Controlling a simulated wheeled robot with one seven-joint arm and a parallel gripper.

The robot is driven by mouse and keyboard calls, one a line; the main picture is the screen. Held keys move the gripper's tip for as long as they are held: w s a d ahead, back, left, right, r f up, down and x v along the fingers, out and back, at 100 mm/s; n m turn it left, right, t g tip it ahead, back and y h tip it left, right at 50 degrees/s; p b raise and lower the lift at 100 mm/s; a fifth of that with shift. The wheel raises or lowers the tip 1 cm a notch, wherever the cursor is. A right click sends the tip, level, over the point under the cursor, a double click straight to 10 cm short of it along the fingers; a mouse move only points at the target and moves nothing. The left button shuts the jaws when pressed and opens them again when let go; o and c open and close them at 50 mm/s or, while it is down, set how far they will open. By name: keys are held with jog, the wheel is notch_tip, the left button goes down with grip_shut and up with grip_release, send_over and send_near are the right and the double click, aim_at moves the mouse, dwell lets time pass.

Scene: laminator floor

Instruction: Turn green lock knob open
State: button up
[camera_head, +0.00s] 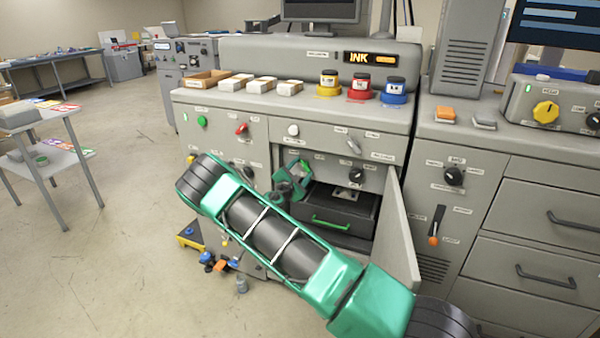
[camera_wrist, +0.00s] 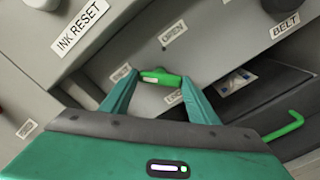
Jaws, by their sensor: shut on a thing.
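The green lock knob (camera_wrist: 160,77) is on the grey machine panel, in the wrist view. It is a small elongated bar, lying nearly level in that picture. An OPEN label (camera_wrist: 172,33) is above and right of it; smaller labels lie left of and below it. My gripper (camera_wrist: 158,84) has its two green fingers closed on the knob, one at each side.
An open cabinet door (camera_head: 400,230) stands out right of my gripper. Beside my gripper, a dark drawer (camera_head: 352,207) with a green handle (camera_head: 331,222) sits in the cabinet. Ink jars and small white boxes stand on the machine top. The floor at left is mostly clear.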

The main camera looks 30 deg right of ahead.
jog(key=shift+m, duration=0.3)
jog(key=m, duration=0.3)
jog(key=shift+f, duration=0.1)
jog(key=m, duration=0.5)
jog(key=shift+s, duration=0.1)
jog(key=m, duration=0.4)
jog(key=shift+d+f+m, duration=0.1)
jog(key=shift+f+m, duration=0.05)
jog(key=shift+m, duration=0.15)
jog(key=m, duration=0.4)
jog(key=shift+s+m, duration=0.1)
jog(key=shift+m, duration=0.2)
jog(key=o, duration=1)
jog(key=shift+o, duration=0.2)
